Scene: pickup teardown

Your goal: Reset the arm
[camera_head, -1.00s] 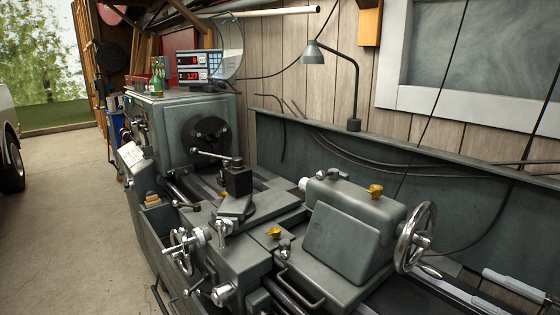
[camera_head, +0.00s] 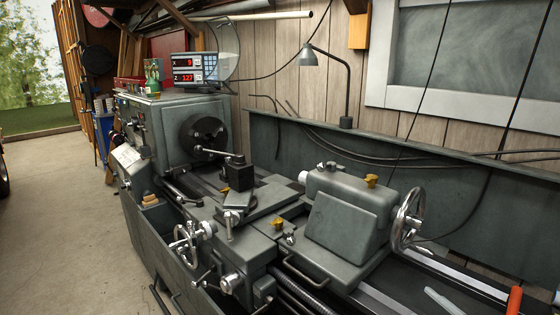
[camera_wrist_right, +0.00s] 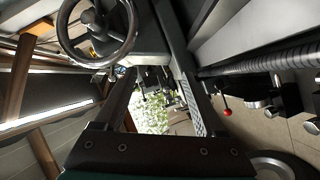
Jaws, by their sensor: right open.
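My right gripper (camera_wrist_right: 158,78) shows in the right wrist view. Its two dark fingers stand apart above a bolted dark plate at the bottom of the picture. The gripper is open, and nothing shows held between the fingers. Past the fingers are small lathe parts and bright greenery. The tailstock handwheel (camera_wrist_right: 98,28) is at the upper left of that view; I cannot tell its distance from the fingers. Neither gripper shows in the head view, and my left gripper is in no view.
A grey lathe (camera_head: 250,235) fills the middle of the head view. Its handwheel (camera_head: 408,218) sticks out on the right. An orange object (camera_head: 515,300) is at the lower right edge. A lamp (camera_head: 312,57) stands behind. Open concrete floor (camera_head: 60,220) lies on the left.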

